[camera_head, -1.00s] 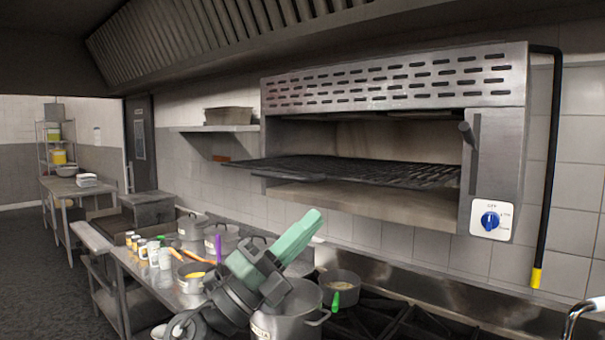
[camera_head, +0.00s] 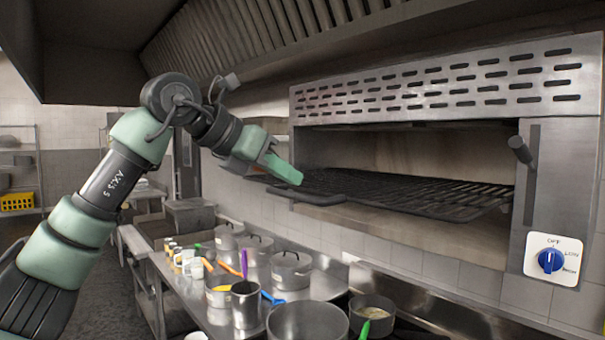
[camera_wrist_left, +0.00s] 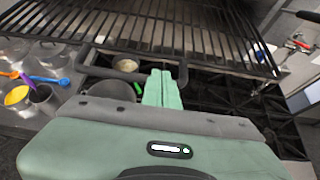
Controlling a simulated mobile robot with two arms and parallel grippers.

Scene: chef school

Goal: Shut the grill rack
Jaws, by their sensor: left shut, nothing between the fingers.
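The grill rack (camera_head: 400,190) is a dark barred rack inside the steel wall grill (camera_head: 450,90). Its front edge with a dark handle (camera_head: 306,196) sticks out of the grill's opening toward the left. My left gripper (camera_head: 297,178) is shut and empty, with its green fingertips close to the rack's handle. In the left wrist view the gripper (camera_wrist_left: 163,75) points at the handle bar, with the rack's bars (camera_wrist_left: 170,30) beyond. I cannot tell whether the fingertips touch the handle. My right gripper is not in view.
Below the grill, a steel counter (camera_head: 190,300) holds several pots, cups and utensils. A pan (camera_head: 372,312) with a green-handled utensil stands on the stove. A blue knob (camera_head: 550,261) is at the grill's right. The slotted hood (camera_head: 270,40) hangs above my left arm.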

